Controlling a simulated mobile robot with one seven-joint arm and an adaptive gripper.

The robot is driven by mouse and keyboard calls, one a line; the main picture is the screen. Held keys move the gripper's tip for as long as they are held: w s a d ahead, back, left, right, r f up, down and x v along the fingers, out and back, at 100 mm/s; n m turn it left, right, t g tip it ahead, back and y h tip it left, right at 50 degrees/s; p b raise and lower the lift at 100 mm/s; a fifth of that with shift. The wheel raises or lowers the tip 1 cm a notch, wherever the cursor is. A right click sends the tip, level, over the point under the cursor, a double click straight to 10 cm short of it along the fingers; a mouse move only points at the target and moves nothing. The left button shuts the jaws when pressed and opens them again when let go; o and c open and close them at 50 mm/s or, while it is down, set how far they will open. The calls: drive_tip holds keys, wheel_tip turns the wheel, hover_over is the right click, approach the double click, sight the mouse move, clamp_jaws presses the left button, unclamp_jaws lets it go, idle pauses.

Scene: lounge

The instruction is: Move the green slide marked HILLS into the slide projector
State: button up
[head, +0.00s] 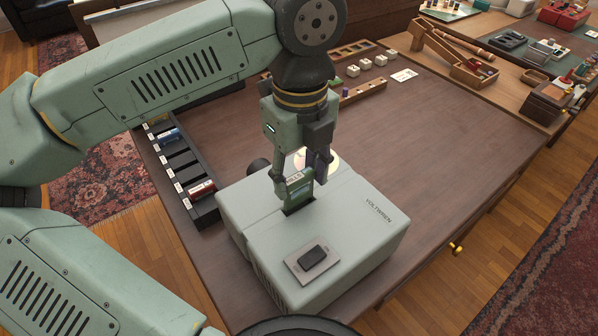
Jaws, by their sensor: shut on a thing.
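The slide projector (345,238) is a pale grey-green box marked VOLTWREN, standing at the near end of the brown table. A dark slot shows in its top. My gripper (297,180) points down over the slot and is shut on the green slide (295,192). The slide is upright, with a pale label at its top edge too small to read surely. Its lower edge is at the slot, and I cannot tell how deep it sits.
A black slide rack (205,209) at the table's left holds a red slide (201,190) and a blue slide (172,136). A wooden rack (362,92) and white blocks (366,64) stand at the back. The table's right side (450,150) is clear.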

sight(299, 203)
drive_tip(key=shift+f+b, duration=2.5)
drive_tip(key=shift+s+f+b, duration=0.25)
drive_tip(key=shift+f+b, duration=0.25)
drive_tip(key=shift+b, duration=0.15)
idle(0.9)
drive_tip(key=o, duration=1.3)
drive_tip(key=shift+w+f, duration=0.1)
drive_tip(key=shift+w+r, duration=0.1)
drive_tip(key=shift+r, duration=0.15)
drive_tip(key=shift+r+p, duration=0.3)
drive_tip(key=shift+p, duration=0.05)
drive_tip(key=shift+r+p, duration=1.45)
drive_tip(key=shift+r, duration=1.3)
drive_tip(key=shift+f, duration=0.1)
